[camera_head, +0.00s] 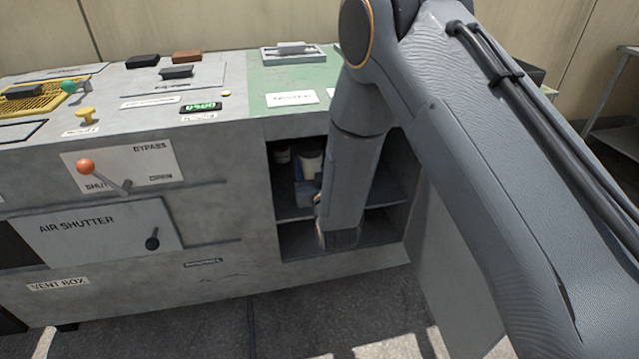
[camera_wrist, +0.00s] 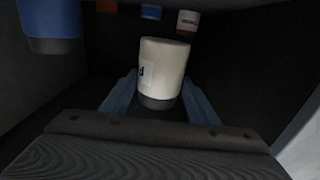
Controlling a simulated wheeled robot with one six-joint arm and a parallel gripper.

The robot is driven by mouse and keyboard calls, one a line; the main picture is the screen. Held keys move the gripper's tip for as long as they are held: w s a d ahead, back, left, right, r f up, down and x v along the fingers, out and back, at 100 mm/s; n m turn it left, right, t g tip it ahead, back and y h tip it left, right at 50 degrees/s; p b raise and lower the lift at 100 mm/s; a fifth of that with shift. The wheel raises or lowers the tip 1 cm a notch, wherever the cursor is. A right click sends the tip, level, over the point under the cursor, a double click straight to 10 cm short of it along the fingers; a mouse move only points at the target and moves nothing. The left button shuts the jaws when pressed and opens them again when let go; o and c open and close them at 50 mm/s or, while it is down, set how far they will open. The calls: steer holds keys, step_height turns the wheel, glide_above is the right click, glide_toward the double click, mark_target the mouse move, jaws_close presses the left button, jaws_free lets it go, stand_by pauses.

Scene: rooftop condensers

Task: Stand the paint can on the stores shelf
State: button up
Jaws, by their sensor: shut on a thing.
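A cream-white can with a dark band at its near end and a partly visible label, which I take for the paint can (camera_wrist: 163,68), is between the two fingers of my gripper (camera_wrist: 160,92) in the wrist view. My gripper is shut on it. In the head view my gripper (camera_head: 307,192) reaches into the upper compartment of the stores shelf (camera_head: 293,213), an open-fronted recess in the grey cabinet. My arm hides the right part of the recess. I cannot tell whether the can touches the shelf board.
The cabinet top (camera_head: 225,110) holds switches and blocks. The lower compartment (camera_head: 295,240) looks empty where visible.

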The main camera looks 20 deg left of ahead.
steer(key=shift+f+b, duration=0.85)
steer(key=shift+f, duration=2.25)
steer(key=shift+f, duration=0.15)
steer(key=o, duration=1.5)
steer(key=shift+c, duration=0.2)
